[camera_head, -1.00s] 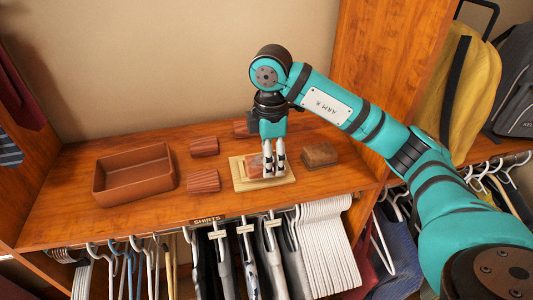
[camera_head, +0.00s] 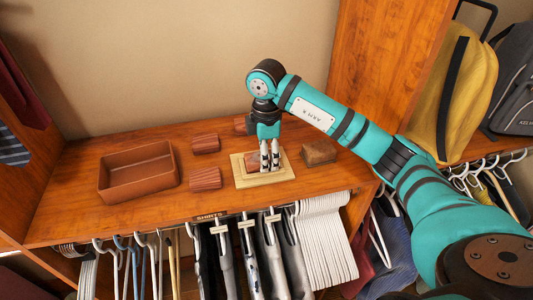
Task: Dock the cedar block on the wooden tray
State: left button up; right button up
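The light wooden tray (camera_head: 282,176) lies on the shelf. A reddish cedar block (camera_head: 252,161) is over the tray's left part, against or just left of my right gripper's fingers, which hide part of it. My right gripper (camera_head: 270,169) points straight down over the tray with its two pale fingers a small gap apart. I cannot tell whether they grip the block or whether it rests fully on the tray. My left gripper is not in view.
Similar reddish blocks (camera_head: 205,143) (camera_head: 205,179) lie left of the tray, and another (camera_head: 240,125) is partly hidden behind my gripper. An open brown box (camera_head: 139,188) stands further left. A brown brush-like block (camera_head: 319,153) lies right. Hangers (camera_head: 325,245) hang below the front edge.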

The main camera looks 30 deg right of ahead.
jog(key=o, duration=0.5)
jog(key=shift+c, duration=0.2)
jog(key=shift+r, duration=0.5)
notch_tip(320, 180, up, 11)
jog(key=b, duration=0.1)
jog(key=shift+r, duration=0.15)
